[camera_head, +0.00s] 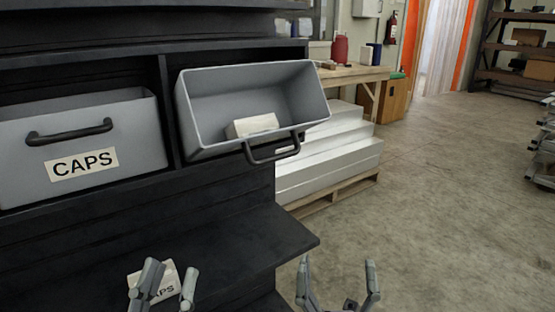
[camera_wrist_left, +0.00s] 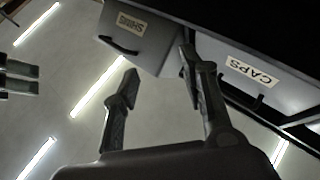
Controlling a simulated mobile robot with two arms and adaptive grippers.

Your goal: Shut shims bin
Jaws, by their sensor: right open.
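The shims bin (camera_head: 205,92) is a grey bin in the right bay of the black rack. It is pulled out and tilted forward, with its open top showing. A white block (camera_head: 252,125) lies inside it. Its dark handle (camera_head: 272,152) is on the front, whose label is hidden in the head view. The SHIMS label (camera_wrist_left: 131,24) reads in the left wrist view. My left gripper (camera_head: 172,268) is open and empty, below and left of the bin; its spread fingers show in the left wrist view (camera_wrist_left: 158,64). My right gripper (camera_head: 337,264) is open and empty, below and right of the bin.
The CAPS bin (camera_head: 120,145) sits upright in the left bay. A black shelf (camera_head: 225,240) juts out below both bins. A white labelled box (camera_head: 172,274) is partly hidden behind my left gripper. White slabs on a pallet (camera_head: 335,165) stand behind; open floor (camera_head: 450,190) lies right.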

